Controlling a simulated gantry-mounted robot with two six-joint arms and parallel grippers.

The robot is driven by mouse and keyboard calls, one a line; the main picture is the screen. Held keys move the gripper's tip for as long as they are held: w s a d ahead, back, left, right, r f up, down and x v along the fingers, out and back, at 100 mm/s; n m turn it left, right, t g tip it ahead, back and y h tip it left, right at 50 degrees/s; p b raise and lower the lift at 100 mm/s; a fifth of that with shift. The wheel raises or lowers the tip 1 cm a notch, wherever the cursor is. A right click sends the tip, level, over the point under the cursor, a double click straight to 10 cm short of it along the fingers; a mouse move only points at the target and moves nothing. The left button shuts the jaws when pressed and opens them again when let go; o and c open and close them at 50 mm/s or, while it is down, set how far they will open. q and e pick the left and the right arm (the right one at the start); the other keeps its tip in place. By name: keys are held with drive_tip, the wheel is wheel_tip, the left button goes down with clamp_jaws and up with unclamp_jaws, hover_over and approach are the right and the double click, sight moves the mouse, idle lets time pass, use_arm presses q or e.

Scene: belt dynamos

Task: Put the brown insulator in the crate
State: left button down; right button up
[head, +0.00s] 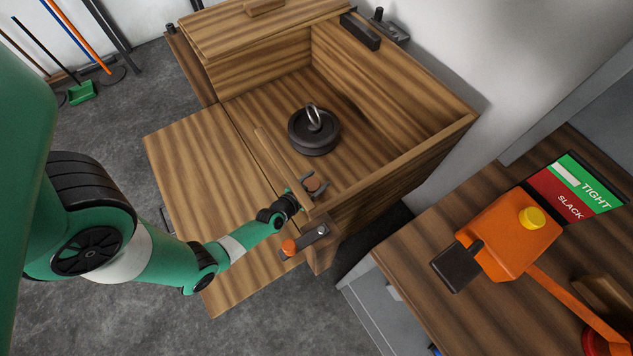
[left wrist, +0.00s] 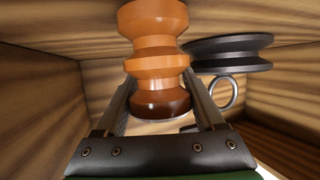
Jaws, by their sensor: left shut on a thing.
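The brown insulator (left wrist: 155,45) is a ribbed, orange-brown piece with a darker end, large in the left wrist view. My left gripper (left wrist: 158,108) is shut on its dark end. In the head view the insulator (head: 314,184) shows as a small brown spot at my left gripper (head: 305,190), just inside the near side of the crate. The wooden crate (head: 440,135) is open at the top, with a front panel folded out flat toward me. I cannot tell whether the insulator touches the crate floor. My right gripper is not in view.
A dark grooved wheel with a metal ring (head: 314,131) lies on the crate floor, beyond the insulator. A wooden rail (head: 283,165) runs along the near edge. On the right, a bench (head: 420,255) carries an orange device (head: 510,235) and a TIGHT/SLACK sign (head: 575,187).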

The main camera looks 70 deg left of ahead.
use_arm(q)
drive_tip(key=shift+w, duration=0.1)
unclamp_jaws()
drive_tip(key=shift+r, duration=0.25)
drive_tip(key=p+v, duration=0.6)
drive_tip(key=v, duration=0.6)
drive_tip(key=shift+f, duration=0.2)
